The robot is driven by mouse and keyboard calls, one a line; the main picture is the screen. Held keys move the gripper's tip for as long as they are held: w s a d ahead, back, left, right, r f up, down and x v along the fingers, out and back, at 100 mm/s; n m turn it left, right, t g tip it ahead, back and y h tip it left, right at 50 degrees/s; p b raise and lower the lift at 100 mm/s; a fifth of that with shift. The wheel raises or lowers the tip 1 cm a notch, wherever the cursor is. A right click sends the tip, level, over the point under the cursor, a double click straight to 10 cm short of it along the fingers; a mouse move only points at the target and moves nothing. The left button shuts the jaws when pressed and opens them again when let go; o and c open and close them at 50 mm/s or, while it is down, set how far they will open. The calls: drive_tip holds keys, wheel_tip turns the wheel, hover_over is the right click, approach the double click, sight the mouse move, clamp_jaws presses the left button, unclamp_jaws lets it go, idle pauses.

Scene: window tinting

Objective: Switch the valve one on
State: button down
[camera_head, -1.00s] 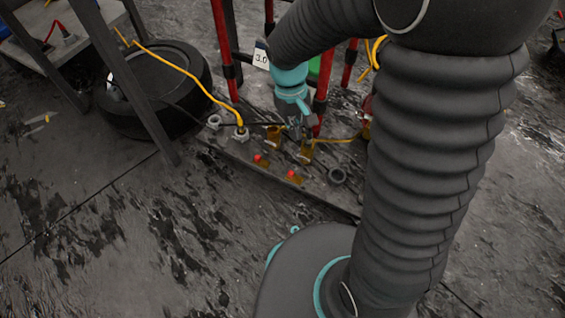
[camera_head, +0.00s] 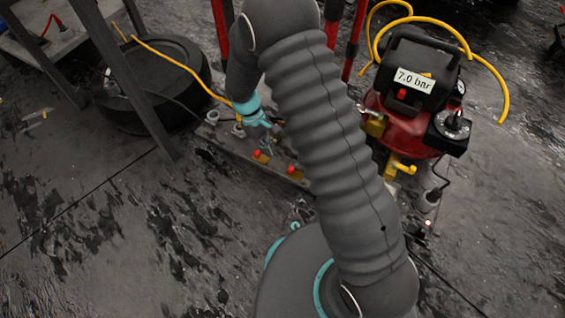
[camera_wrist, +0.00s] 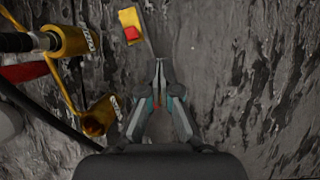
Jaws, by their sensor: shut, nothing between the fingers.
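Two small yellow switches with red tops sit on the dark base plate in the head view, one at left (camera_head: 261,156) and one at right (camera_head: 295,172), partly beside my arm. No number is readable on them, so I cannot tell which is valve one. In the wrist view one yellow switch with a red part (camera_wrist: 131,27) lies ahead and left of my gripper (camera_wrist: 159,62), apart from its tips. My gripper is shut and empty. A small red spot shows between its finger links.
Brass fittings, one with a hose (camera_wrist: 73,42) and one open-ended (camera_wrist: 97,118), stand left of my gripper. A red compressor (camera_head: 400,115) marked 7.0 bar stands at right. A tire (camera_head: 155,85), a yellow hose (camera_head: 185,72) and red posts surround the plate. Front floor is clear.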

sight(291, 170)
drive_tip(key=w+a+f+n+t, duration=0.1)
drive_tip(key=w+a+f+n, duration=0.1)
drive_tip(key=w, duration=0.3)
drive_tip(key=shift+w+f+n, duration=0.15)
drive_tip(key=shift+w+n, duration=0.15)
drive_tip(key=b+x, duration=0.1)
drive_tip(key=x, duration=0.9)
drive_tip(key=d, duration=0.1)
drive_tip(key=s+d, duration=0.1)
drive_tip(key=shift+s+d, duration=0.3)
drive_tip(key=shift+d, duration=0.1)
drive_tip(key=shift+s+d, duration=0.2)
drive_tip(key=shift+d, duration=0.2)
